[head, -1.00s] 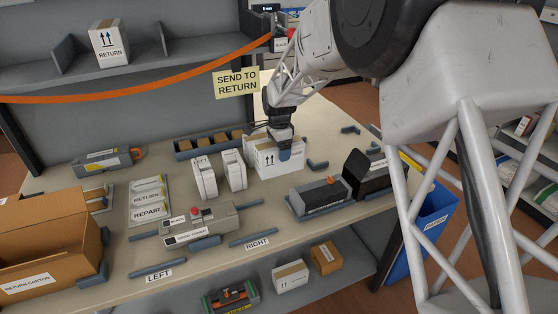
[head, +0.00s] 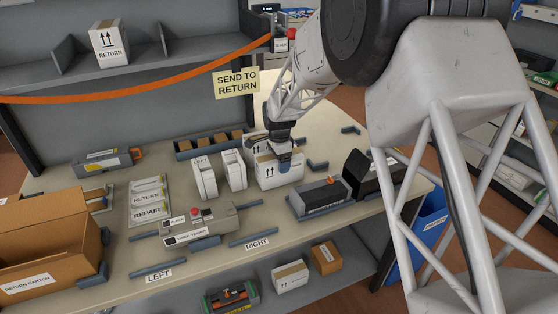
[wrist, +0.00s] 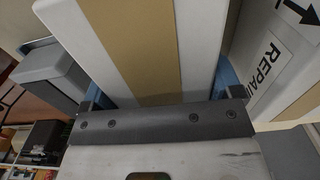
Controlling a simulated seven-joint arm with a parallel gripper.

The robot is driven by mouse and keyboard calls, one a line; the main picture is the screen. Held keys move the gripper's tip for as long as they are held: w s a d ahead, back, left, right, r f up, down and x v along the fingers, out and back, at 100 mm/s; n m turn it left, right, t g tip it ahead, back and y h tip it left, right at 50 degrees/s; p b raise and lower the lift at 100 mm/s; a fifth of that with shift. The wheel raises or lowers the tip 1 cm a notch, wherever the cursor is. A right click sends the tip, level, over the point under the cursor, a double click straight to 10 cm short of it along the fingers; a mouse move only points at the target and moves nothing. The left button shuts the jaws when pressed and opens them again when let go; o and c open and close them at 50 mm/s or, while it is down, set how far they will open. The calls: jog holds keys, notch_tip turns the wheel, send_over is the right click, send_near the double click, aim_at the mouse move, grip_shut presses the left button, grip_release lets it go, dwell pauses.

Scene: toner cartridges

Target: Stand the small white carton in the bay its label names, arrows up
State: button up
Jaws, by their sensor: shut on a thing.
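A white carton (head: 281,174) with tan tape on top and up arrows on its front is upright in my gripper (head: 285,157). The blue fingers are shut on its two sides. In the wrist view it fills the space between the fingers (wrist: 165,95), its tape (wrist: 138,45) running lengthwise. No name on it is readable. I cannot tell whether it touches the table. Label plates RETURN (head: 146,197) and REPAIR (head: 148,212) lie at left.
A RETURN carton (head: 109,45) stands on the upper shelf behind an orange strap (head: 150,91). A note (head: 236,83) says SEND TO RETURN. White upright units (head: 204,177) stand left of the held carton; a grey cartridge cradle (head: 318,198) is front right. A brown carton (head: 75,250) is front left.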

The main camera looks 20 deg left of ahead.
jog(key=o, duration=1.1)
jog(key=shift+f, duration=0.15)
jog(key=shift+c, duration=0.2)
notch_tip(320, 180, up, 12)
jog(key=shift+f, duration=0.1)
jog(key=shift+r, duration=0.25)
